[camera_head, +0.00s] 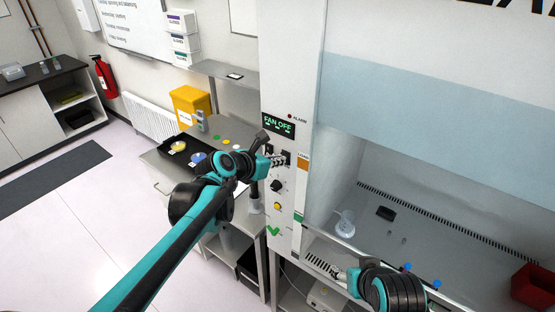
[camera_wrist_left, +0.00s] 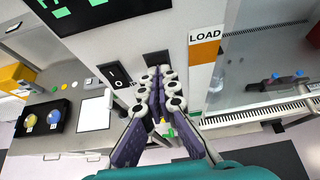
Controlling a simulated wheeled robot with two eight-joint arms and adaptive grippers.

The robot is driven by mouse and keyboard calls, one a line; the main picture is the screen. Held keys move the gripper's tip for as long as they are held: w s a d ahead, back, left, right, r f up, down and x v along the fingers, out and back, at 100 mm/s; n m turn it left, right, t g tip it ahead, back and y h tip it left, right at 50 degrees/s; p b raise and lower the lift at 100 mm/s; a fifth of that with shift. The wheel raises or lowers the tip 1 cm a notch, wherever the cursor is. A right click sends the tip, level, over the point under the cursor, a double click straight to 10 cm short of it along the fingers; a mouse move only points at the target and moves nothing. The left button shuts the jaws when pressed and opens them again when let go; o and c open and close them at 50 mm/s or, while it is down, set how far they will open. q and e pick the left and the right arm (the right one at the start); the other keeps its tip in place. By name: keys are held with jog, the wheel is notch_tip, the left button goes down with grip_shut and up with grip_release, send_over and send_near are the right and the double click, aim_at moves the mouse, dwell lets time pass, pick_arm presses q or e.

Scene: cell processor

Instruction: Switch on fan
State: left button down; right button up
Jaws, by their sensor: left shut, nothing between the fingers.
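The white control panel (camera_head: 285,215) of the cabinet carries a display (camera_head: 279,126) that reads "FAN OFF" in green. In the left wrist view a black rocker switch (camera_wrist_left: 115,75) with I and O marks sits left of my fingertips. A second dark switch or recess (camera_wrist_left: 156,58) lies just beyond the fingertips. My left gripper (camera_wrist_left: 159,90) is shut and empty, its tips close to the panel; I cannot tell if they touch. In the head view the left gripper (camera_head: 277,160) partly covers the switches. My right gripper (camera_head: 342,275) is low at the cabinet front, its fingers unclear.
Below the switches are a black knob (camera_head: 277,186) and a yellow button (camera_head: 277,206). The glass sash (camera_head: 430,100) is raised over a work surface with a clear flask (camera_head: 344,222) and a red box (camera_head: 535,285). A side bench with a black tray (camera_head: 172,150) stands left.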

pick_arm(q)
jog(key=shift+w+d+r, duration=0.25)
jog(key=shift+w, duration=0.05)
jog(key=shift+r, duration=0.15)
jog(key=shift+r+p, duration=0.6)
jog(key=shift+r, duration=0.05)
